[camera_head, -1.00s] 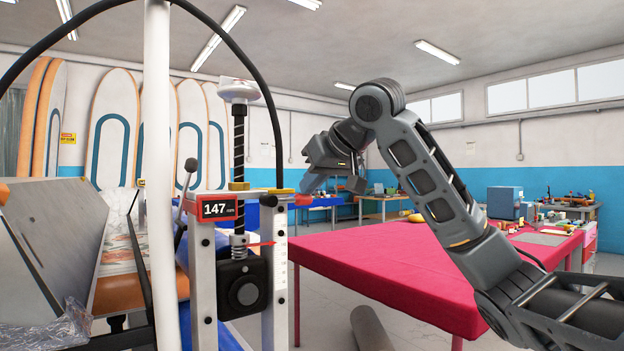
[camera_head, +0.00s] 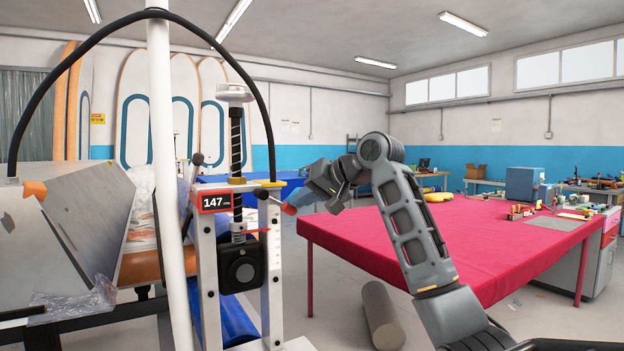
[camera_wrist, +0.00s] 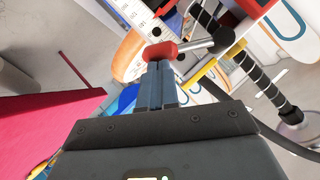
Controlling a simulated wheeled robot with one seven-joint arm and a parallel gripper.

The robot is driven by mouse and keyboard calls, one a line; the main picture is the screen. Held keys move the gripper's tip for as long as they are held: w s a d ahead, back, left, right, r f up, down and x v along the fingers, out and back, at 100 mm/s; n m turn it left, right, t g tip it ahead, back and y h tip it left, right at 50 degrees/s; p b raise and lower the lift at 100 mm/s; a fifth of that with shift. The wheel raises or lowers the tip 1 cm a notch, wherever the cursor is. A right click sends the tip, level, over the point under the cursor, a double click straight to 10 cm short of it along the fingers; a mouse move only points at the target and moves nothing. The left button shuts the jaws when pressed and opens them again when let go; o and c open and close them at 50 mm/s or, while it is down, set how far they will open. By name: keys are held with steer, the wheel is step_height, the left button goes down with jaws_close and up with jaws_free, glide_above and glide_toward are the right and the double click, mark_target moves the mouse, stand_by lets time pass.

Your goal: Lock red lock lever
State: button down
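The lock lever is a short metal rod with a red end (camera_wrist: 160,51), on the press-like stand with the black screw. In the head view its red end (camera_head: 289,209) sticks out to the right of the stand, just below the red display reading 147 (camera_head: 215,202). My gripper (camera_wrist: 161,68) has its two blue-grey fingers together, with no clear gap between them. Their tips are right at the red end in the wrist view. I cannot tell whether they touch it. In the head view my gripper (camera_head: 296,203) comes at the lever from the right.
The stand's white upright (camera_head: 270,260) and black screw (camera_head: 237,150) are close beside the lever. A white pole (camera_head: 162,150) and a black hose cross the left. A red-covered table (camera_head: 400,240) stands behind my arm. A grey roll (camera_head: 381,315) lies on the floor.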

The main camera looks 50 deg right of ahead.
steer(key=w+a+f+m+t+y+p, duration=0.1)
steer(key=a+f+m+t+y+p, duration=0.1)
steer(key=a+f+m+t+y, duration=0.2)
steer(key=shift+w+a+f+m+t+y+p, duration=0.3)
steer(key=shift+f+m+t+y, duration=0.2)
steer(key=shift+f+m, duration=1.1)
steer(key=shift+a+r+m, duration=0.15)
steer(key=shift+r+m, duration=0.15)
